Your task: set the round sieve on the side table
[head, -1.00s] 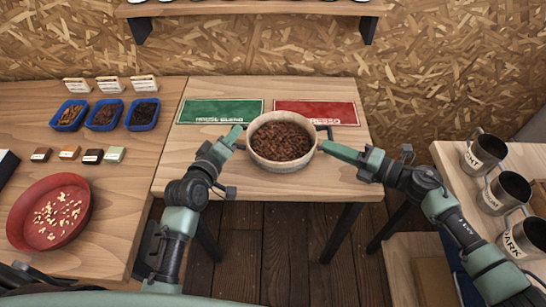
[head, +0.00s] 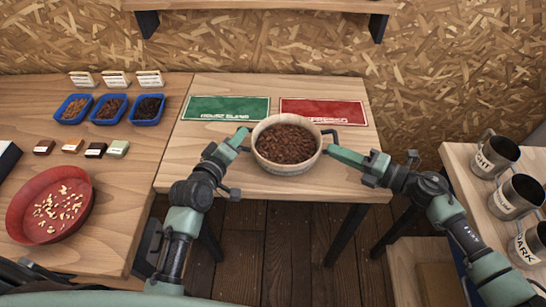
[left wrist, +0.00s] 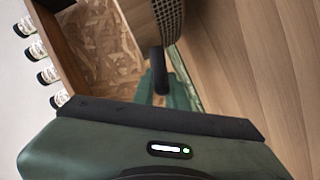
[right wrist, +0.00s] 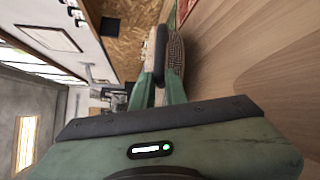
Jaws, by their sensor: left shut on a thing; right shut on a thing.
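The round sieve (head: 286,165), pale-walled and full of brown beans, is level over the front middle of the wooden side table (head: 345,180). My left gripper (head: 241,138) is shut on its left handle; my right gripper (head: 331,148) is shut on its right handle. The sieve's wall and mesh underside show in the left wrist view (left wrist: 168,18), beside the dark handle. In the right wrist view my fingers (right wrist: 158,80) close around the other handle. Whether the sieve touches the table is hard to tell.
Behind the sieve lie a green House Blend mat (head: 225,108) and a red mat (head: 322,112). A left counter holds blue trays (head: 109,109) and a red bowl (head: 50,205). Metal cups (head: 494,157) stand at right. Side table surface around the sieve is clear.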

